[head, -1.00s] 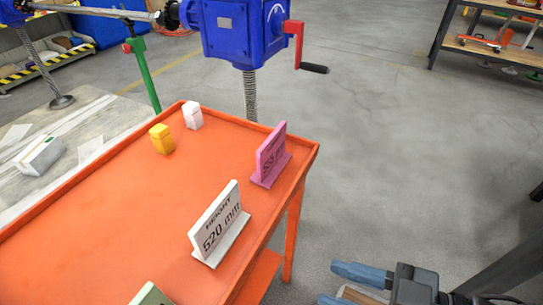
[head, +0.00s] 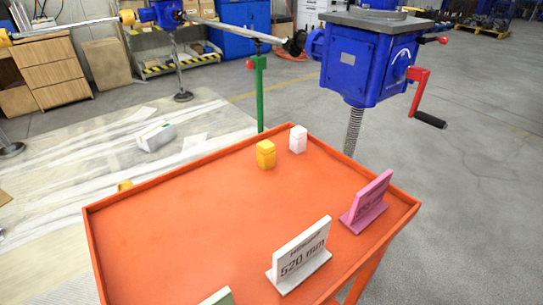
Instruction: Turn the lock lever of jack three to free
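A blue screw jack (head: 355,68) stands at the upper right, behind the cart, on a grey threaded screw (head: 353,131). A red crank (head: 417,92) with a black handle is on its right side. A small lever with a red knob (head: 442,40) sticks out to the right near its top. Another blue jack (head: 160,13) stands farther back at the upper left. I see no number on either jack, so I cannot tell which is jack three. The lever's lock state cannot be told. My gripper is not in view.
An orange cart (head: 165,220) fills the front, bearing a yellow block (head: 265,154), a white block (head: 298,139), a white "520 mm" sign (head: 300,256) and a pink sign (head: 366,202). A green post (head: 260,95) stands behind it. The floor (head: 480,190) at right is clear.

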